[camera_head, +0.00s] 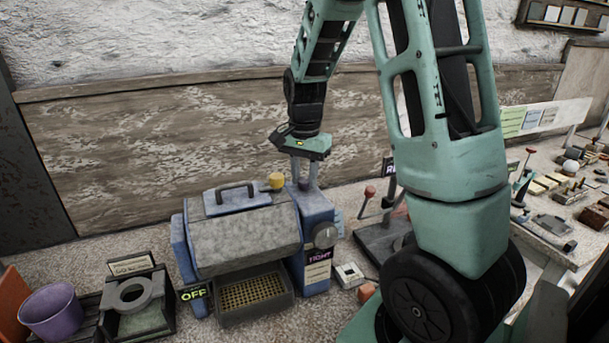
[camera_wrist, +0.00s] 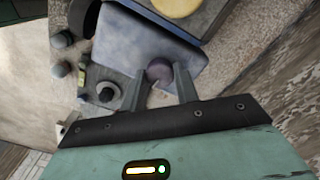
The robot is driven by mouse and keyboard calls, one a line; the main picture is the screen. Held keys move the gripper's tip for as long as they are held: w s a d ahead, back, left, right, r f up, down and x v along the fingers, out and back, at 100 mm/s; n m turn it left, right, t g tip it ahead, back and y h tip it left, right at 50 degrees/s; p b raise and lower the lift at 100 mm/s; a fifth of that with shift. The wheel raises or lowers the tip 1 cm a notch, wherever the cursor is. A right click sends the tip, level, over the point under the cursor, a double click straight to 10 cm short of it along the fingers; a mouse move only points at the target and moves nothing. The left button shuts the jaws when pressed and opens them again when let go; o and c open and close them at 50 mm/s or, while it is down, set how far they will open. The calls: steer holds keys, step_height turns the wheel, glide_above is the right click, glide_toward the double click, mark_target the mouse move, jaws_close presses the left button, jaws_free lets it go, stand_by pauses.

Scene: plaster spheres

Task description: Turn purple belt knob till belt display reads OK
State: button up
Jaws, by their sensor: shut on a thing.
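The purple belt knob (camera_head: 304,186) sits on top of the blue right-hand housing of the tumbler machine (camera_head: 318,222). My gripper (camera_head: 304,176) reaches down from above, its two fingers on either side of the knob. In the wrist view the round purple knob (camera_wrist: 159,72) lies between the fingertips (camera_wrist: 158,84), and my gripper is shut on it. A dark display (camera_head: 320,257) with pinkish-purple letters on the housing's front seems to read TIGHT, though the letters are small.
A yellow knob (camera_head: 276,181) stands just left of my gripper. The grey drum (camera_head: 247,240) has a handled lid (camera_head: 237,195). An OFF sign (camera_head: 194,293) hangs near a grain-filled tray (camera_head: 255,318). A red-knobbed lever (camera_head: 369,193) stands to the right. A purple bucket (camera_head: 51,310) stands far left.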

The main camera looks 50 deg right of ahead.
mark_target(304, 179)
steer(key=n, duration=0.6)
steer(key=shift+n, duration=0.4)
stand_by(0.4)
steer(key=o, duration=1)
steer(key=shift+c, duration=0.2)
steer(key=shift+r, duration=0.1)
step_height(304, 179, up, 17)
steer(key=b, duration=0.2)
steer(key=shift+r+b, duration=0.15)
steer(key=shift+b, duration=0.15)
